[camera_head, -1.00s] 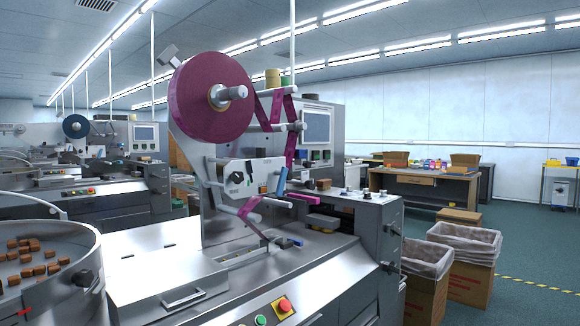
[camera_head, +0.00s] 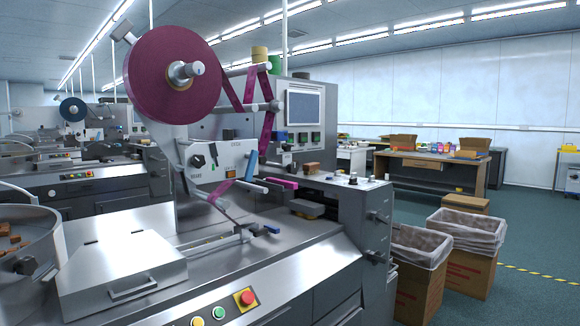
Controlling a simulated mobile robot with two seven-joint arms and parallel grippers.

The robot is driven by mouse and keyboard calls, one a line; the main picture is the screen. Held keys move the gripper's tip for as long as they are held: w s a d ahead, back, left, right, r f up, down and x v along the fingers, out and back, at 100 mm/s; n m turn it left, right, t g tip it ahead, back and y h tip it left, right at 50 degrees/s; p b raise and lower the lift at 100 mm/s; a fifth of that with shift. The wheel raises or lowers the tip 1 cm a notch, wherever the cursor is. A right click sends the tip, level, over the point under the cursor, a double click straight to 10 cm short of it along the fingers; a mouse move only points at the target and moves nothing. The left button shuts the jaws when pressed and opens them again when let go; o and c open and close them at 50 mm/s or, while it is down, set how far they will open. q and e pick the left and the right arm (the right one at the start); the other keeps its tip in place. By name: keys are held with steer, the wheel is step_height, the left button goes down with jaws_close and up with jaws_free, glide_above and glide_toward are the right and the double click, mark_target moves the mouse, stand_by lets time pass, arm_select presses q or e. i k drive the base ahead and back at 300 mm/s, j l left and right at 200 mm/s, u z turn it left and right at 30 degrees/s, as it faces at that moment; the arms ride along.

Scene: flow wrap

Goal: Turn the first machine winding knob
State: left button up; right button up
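The nearest wrapping machine (camera_head: 300,262) fills the middle and left of the view. It carries a large magenta film reel (camera_head: 150,75) on an upright plate. Below the reel, a pale control panel (camera_head: 212,172) has a black knob (camera_head: 197,161) with a light mark on its face. Small lettering sits by the knob, too small to read surely. I cannot tell whether this is the winding knob. Dark knobs (camera_head: 375,257) also stick out from the machine's right end. Neither of my grippers is in view.
A round bowl (camera_head: 45,240) with brown pieces stands at the left edge. Two lined cardboard bins (camera_head: 470,270) stand to the right of the machine. A red emergency button (camera_head: 246,298) is on the front edge. Open floor (camera_head: 535,235) lies at the right.

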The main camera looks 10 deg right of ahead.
mark_target(292, 168)
steer(key=i+l+u, duration=0.2)
steer(key=l+u, duration=0.2)
steer(key=l, duration=0.45)
steer(key=i+l+u, duration=0.1)
steer(key=l+u, duration=0.3)
steer(key=l, duration=0.45)
steer(key=l+u, duration=0.4)
steer(key=l, duration=0.5)
steer(key=l+u, duration=0.4)
steer(key=l, duration=0.5)
steer(key=l+u, duration=0.3)
steer(key=l, duration=0.6)
